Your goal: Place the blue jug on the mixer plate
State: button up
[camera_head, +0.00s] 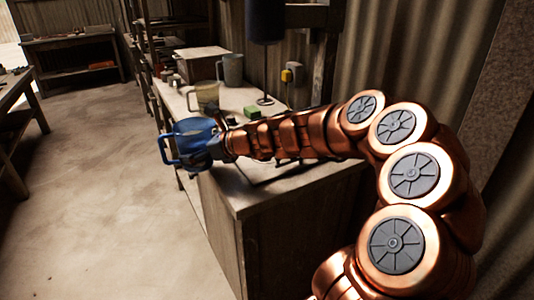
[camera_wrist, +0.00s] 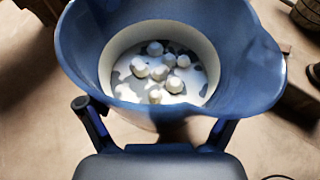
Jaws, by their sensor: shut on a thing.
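The blue jug (camera_head: 190,130) is in my gripper (camera_head: 216,146), off the left edge of the workbench and above the floor. Its handle points left. In the wrist view the jug (camera_wrist: 245,75) is seen from above, open at the top, with several small whitish lumps and a pale liquid or coating at its bottom. My gripper (camera_wrist: 155,117) has one finger on each side of the jug's near wall. A dark hanging mixer (camera_head: 265,22) has a thin shaft down to a small round disc (camera_head: 265,101) on the bench; I cannot tell whether this disc is the mixer plate.
On the workbench (camera_head: 228,188) stand a yellowish jug (camera_head: 207,96), a grey jug (camera_head: 233,69), a green block (camera_head: 252,112) and a box (camera_head: 201,64). My arm crosses over the near bench. The floor (camera_head: 100,180) at left is clear.

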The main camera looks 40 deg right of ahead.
jog(key=shift+s+d+r+n+g+y+p, duration=0.2)
jog(key=shift+s+d+r+n+g+y, duration=0.15)
jog(key=shift+s+r, duration=0.3)
jog(key=shift+s+d+r+n+g+y+p, duration=0.2)
jog(key=shift+s+r+n+y, duration=0.3)
jog(key=shift+s, duration=0.2)
jog(key=shift+s+d+r, duration=0.1)
jog(key=shift+d, duration=0.05)
jog(key=d, duration=0.6)
jog(key=s+d, duration=0.1)
jog(key=d, duration=1)
jog(key=shift+s+d+b, duration=0.3)
jog(key=shift+s+b, duration=0.05)
jog(key=shift+b, duration=0.05)
jog(key=shift+f+b, duration=0.35)
jog(key=shift+f, duration=1.45)
jog(key=o, duration=1.4)
jog(key=shift+f, duration=0.1)
jog(key=shift+o, duration=0.2)
